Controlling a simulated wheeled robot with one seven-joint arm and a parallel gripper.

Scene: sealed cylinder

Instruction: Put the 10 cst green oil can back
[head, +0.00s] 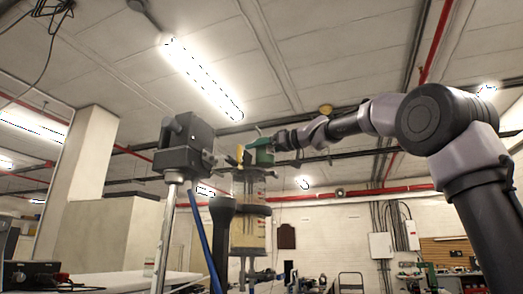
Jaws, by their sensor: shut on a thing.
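The green oil can (261,154) is held up in the air just above the top of an upright clear cylinder (247,222) with pale yellowish contents. My arm reaches in from the right, and my gripper (274,142) is shut on the can from its right side. The can's label is too small to read. Whether the can is tilted or touches the cylinder top cannot be told.
A dark boxy device (187,145) on a metal post (167,235) stands close left of the cylinder. A small yellow part (239,153) is beside the can. A blue hose (201,236) hangs near the post. A pale bench (120,281) is at lower left.

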